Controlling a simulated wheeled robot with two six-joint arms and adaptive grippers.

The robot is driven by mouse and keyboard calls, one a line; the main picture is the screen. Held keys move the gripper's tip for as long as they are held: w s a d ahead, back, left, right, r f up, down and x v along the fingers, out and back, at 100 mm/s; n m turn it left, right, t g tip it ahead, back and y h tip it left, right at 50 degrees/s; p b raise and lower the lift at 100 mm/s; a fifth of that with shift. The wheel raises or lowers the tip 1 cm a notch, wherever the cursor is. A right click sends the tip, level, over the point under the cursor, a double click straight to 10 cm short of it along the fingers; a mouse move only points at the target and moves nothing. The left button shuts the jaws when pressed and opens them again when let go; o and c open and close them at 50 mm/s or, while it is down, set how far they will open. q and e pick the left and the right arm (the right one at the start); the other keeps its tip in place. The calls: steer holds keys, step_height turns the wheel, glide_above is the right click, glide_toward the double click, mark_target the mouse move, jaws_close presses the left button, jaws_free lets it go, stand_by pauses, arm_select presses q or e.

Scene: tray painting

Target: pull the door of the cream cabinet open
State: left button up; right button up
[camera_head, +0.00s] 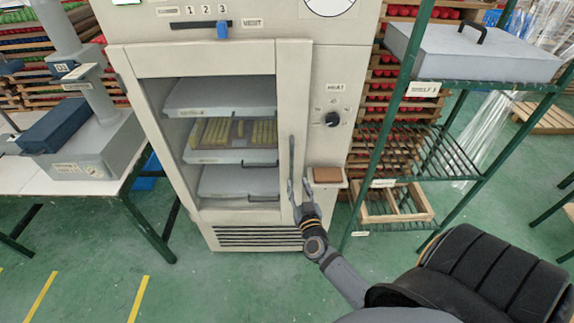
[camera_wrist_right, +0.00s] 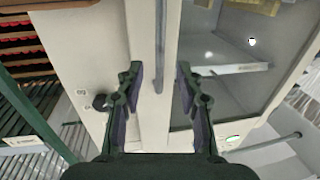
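The cream cabinet (camera_head: 240,55) stands in the middle of the head view. Its door (camera_head: 296,75) looks shut, and shelves with grey trays show through its window. The vertical grey bar handle (camera_head: 291,158) is on the door's right side; it also shows in the right wrist view (camera_wrist_right: 160,45). My right gripper (camera_head: 300,187) is at the handle's lower end. In the right wrist view its open fingers (camera_wrist_right: 159,74) stand apart on either side of the handle, with gaps to it. My left gripper is not in view.
A brown pad on a small ledge (camera_head: 327,175) and a black knob (camera_head: 332,119) are close right of the door. A green shelf rack (camera_head: 388,120) stands further right. A white table (camera_head: 105,185) with a grey device is at left. Green floor in front is clear.

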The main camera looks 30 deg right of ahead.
mark_target(292, 167)
steer(key=x, duration=0.5)
steer(key=shift+w+d+r, duration=0.1)
steer(key=shift+d, duration=0.05)
steer(key=x, duration=0.4)
steer(key=shift+w, duration=0.3)
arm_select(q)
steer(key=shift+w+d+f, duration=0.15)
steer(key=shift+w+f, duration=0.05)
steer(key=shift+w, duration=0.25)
arm_select(e)
steer(key=shift+d, duration=0.1)
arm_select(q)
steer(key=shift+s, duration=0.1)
arm_select(e)
steer(key=shift+c, duration=0.6)
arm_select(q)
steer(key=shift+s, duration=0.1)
arm_select(e)
jaws_close()
steer(key=shift+w, duration=0.1)
